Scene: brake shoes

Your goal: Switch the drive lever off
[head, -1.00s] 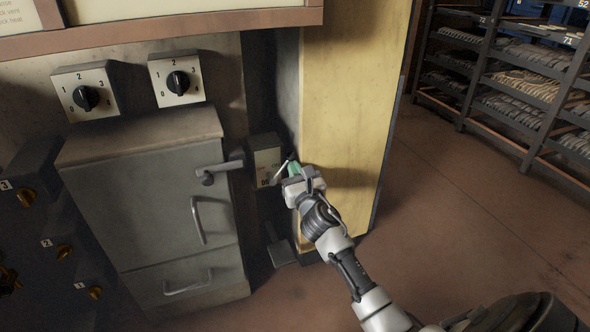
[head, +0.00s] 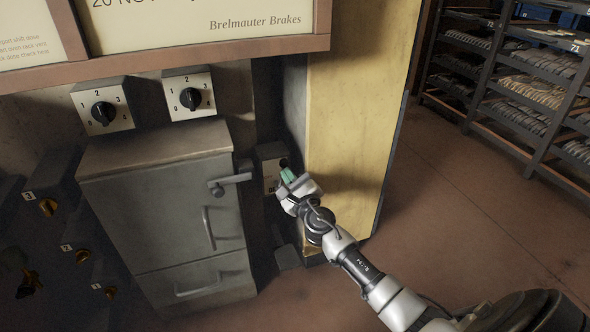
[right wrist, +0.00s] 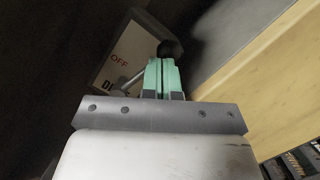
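The drive lever is a thin metal rod (right wrist: 134,77) with a round black knob (right wrist: 169,48), on a pale box plate (right wrist: 128,50) marked OFF, with partly hidden lettering below. In the right wrist view the rod slants up and right from the plate. In the head view the box (head: 267,158) sits right of the grey cabinet, and my gripper covers much of the lever. My right gripper (head: 286,173) has its green fingers together, also in the right wrist view (right wrist: 161,62). Their tips are just below the knob; contact cannot be told. My left gripper is not in view.
A grey cabinet (head: 160,215) with a protruding handle (head: 231,183) stands left of the box. Two dial switches (head: 103,106) are above it. A yellowish panel (head: 350,110) stands close on the right. Open floor (head: 450,220) and shelving lie beyond.

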